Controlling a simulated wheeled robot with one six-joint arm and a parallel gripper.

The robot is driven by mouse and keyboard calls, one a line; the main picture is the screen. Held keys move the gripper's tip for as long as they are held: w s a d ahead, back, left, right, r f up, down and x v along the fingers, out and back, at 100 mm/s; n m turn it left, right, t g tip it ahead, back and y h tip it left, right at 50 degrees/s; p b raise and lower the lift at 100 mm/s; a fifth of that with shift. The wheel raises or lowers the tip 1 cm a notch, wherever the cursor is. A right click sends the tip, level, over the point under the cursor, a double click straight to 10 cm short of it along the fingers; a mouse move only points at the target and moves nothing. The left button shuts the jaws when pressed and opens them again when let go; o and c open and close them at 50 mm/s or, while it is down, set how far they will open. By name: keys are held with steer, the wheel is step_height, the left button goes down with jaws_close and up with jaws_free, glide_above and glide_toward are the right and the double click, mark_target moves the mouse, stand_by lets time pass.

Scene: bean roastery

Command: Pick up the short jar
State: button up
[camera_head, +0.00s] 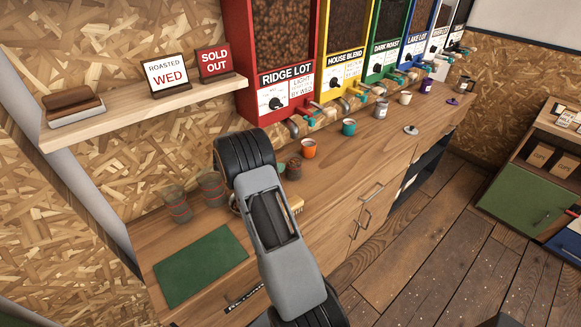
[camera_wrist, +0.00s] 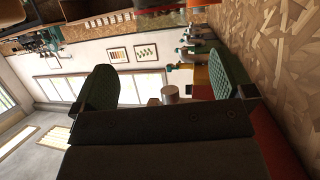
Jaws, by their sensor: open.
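Several jar-like vessels stand on the wooden counter (camera_head: 330,206), and I cannot tell for sure which is the short jar. A small jar with brown contents (camera_head: 293,168) stands just right of my arm. Two taller clear jars with reddish bands, one at the left (camera_head: 174,205) and one beside my arm (camera_head: 212,188), stand behind the green mat. A grey labelled canister (camera_head: 381,110) and a dark purple one (camera_head: 427,86) stand farther right. My gripper (camera_wrist: 164,82) is open, its green pads wide apart with nothing held. My arm hides part of the counter in the head view.
An orange cup (camera_head: 309,149), a teal cup (camera_head: 349,127) and a white cup (camera_head: 405,98) stand below the dispensers (camera_head: 283,60). A green mat (camera_head: 205,266) lies at the near left. A brush (camera_head: 296,205) is partly behind my arm. A shelf (camera_head: 145,112) juts out above.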

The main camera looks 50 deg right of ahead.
mark_target(294, 160)
steer(key=shift+p+x, duration=1.25)
steer(key=shift+x, duration=3.9)
steer(key=shift+w+f, duration=0.15)
steer(key=shift+f, duration=0.05)
steer(key=shift+c, duration=0.3)
steer(key=c, duration=1.1)
steer(key=shift+r, duration=0.1)
